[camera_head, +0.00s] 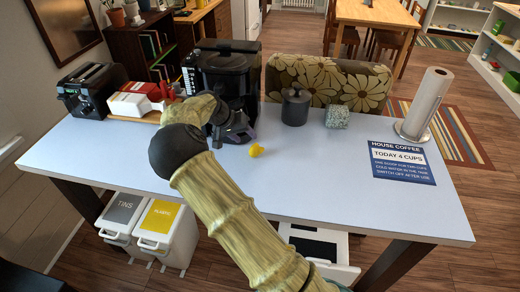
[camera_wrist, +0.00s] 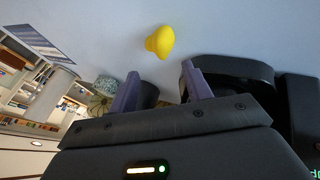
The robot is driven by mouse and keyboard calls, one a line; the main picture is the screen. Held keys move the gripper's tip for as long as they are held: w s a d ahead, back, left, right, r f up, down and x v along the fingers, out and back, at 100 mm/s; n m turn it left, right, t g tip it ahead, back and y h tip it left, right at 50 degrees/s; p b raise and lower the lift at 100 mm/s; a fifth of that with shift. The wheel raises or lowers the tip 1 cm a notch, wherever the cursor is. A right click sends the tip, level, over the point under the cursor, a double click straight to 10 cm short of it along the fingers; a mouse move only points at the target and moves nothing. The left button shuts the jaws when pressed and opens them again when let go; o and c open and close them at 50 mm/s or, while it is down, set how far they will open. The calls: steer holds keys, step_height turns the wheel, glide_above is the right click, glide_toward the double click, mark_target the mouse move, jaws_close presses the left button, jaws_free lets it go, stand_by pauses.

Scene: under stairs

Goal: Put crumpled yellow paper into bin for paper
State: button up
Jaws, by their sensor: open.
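The crumpled yellow paper (camera_head: 256,150) is a small yellow lump on the light blue-grey table, just right of my gripper. In the wrist view the paper (camera_wrist: 160,41) shows beyond the fingertips, roughly centred between them and apart from both. My gripper (camera_wrist: 158,82) is open with nothing between its purple fingers. In the head view my gripper (camera_head: 243,134) is low over the table in front of the coffee machine. Under the table, a bin (camera_head: 118,213) reads "TINS", and another bin (camera_head: 163,220) has a yellow label. A third white bin (camera_head: 338,270) is partly hidden by my arm; its label is unreadable.
The coffee machine (camera_head: 226,62) stands close behind my gripper. A dark canister (camera_head: 295,107), a speckled cube (camera_head: 337,116), a paper towel roll (camera_head: 427,104) and a blue sign (camera_head: 402,163) are to the right. A toaster (camera_head: 91,90) is at left.

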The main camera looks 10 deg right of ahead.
mark_target(254, 147)
steer(key=x, duration=0.3)
steer(key=shift+d, duration=0.1)
steer(key=shift+f, duration=0.15)
steer(key=shift+d+f+p, duration=0.15)
steer(key=shift+f+p, duration=0.05)
steer(key=shift+p, duration=0.2)
steer(key=x, duration=0.1)
steer(key=p+x, duration=0.1)
steer(key=x, duration=0.2)
steer(key=shift+s+f, duration=0.25)
steer(key=shift+f, duration=0.05)
steer(key=c, duration=0.7)
